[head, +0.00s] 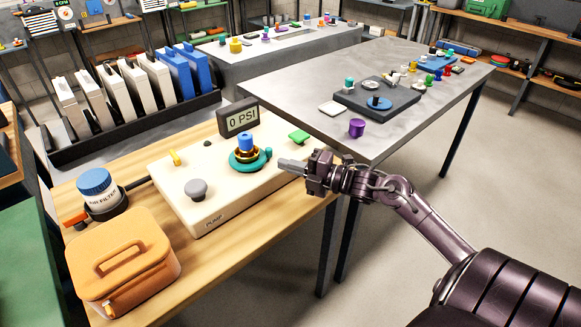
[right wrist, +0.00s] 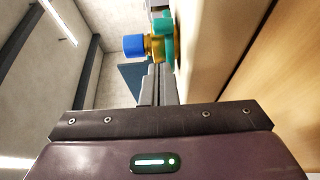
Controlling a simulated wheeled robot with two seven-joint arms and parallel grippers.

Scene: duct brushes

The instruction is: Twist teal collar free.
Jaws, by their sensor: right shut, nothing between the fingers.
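The teal collar (head: 246,162) sits around the base of a brass fitting with a blue cap (head: 246,141), on top of the cream pump box (head: 210,208). A teal knob sticks out from the collar's right side. My right gripper (head: 281,163) is shut and empty, its fingertips pointing left, close to the collar's right side. In the right wrist view the shut fingers point at the teal collar (right wrist: 168,42), with the blue cap (right wrist: 134,45) beside it; I cannot tell whether they touch. My left gripper is not in view.
A display (head: 238,120) reading 0 PSI stands behind the collar. The pump box also carries a grey knob (head: 196,189), a yellow handle (head: 175,157) and a green piece (head: 299,136). An orange case (head: 120,262) and blue-lidded filter jar (head: 97,188) stand at left.

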